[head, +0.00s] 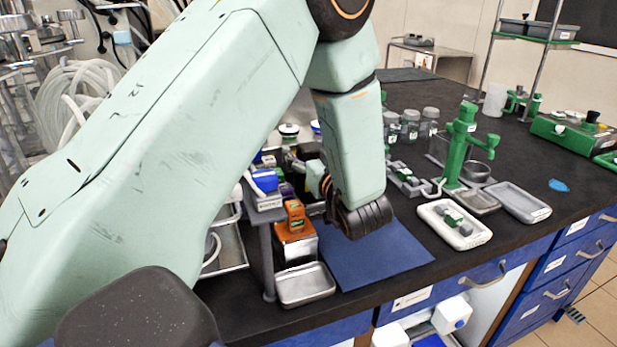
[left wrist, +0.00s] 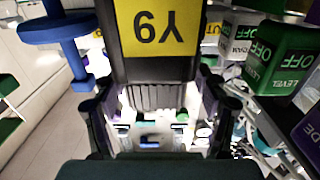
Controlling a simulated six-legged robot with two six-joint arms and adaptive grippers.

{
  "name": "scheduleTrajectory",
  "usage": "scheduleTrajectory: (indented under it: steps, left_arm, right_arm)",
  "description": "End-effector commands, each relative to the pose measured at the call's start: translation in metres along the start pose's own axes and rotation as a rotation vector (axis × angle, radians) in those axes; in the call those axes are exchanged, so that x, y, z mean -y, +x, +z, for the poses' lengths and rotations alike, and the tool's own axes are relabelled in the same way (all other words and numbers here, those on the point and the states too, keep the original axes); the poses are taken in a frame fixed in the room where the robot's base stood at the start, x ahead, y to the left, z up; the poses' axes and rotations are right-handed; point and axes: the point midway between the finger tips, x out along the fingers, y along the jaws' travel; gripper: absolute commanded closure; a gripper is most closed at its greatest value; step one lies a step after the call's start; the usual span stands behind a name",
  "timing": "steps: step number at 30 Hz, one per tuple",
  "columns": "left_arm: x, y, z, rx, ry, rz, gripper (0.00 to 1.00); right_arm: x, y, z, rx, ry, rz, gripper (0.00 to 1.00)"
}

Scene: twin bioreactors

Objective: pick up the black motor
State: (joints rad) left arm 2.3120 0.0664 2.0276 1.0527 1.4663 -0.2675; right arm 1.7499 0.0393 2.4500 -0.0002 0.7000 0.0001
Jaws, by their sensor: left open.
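In the left wrist view, a black body with a yellow label (left wrist: 155,32) fills the top middle and looks like the black motor. A dark ribbed part lies below the label. My left gripper (left wrist: 157,92) is open, with one finger on each side of the ribbed part. I cannot tell whether either finger touches it. In the head view, my left arm reaches over the bench and its gripper (head: 309,160) is mostly hidden among dark parts behind the wrist. The motor cannot be made out clearly there. My right gripper is not in view.
Close by are an orange-topped unit (head: 294,222), a metal tray (head: 306,287) and a blue mat (head: 385,262). A green stand (head: 461,145) and a white tray (head: 454,224) are on the right.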

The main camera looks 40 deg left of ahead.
Motion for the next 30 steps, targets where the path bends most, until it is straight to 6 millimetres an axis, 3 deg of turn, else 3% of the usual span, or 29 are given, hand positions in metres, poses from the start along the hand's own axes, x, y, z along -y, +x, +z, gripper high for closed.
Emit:
scheduleTrajectory:
  steps: [8, 30]
  left_arm:
    - [-0.0006, 0.0018, -0.0005, -0.001, 0.000, 0.002, 0.27]
    - [-0.0006, 0.0016, -0.0010, -0.003, 0.000, 0.001, 0.90]
  right_arm:
    - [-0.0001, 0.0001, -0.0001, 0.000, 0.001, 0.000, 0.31]
    - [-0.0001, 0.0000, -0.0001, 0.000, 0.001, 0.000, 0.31]
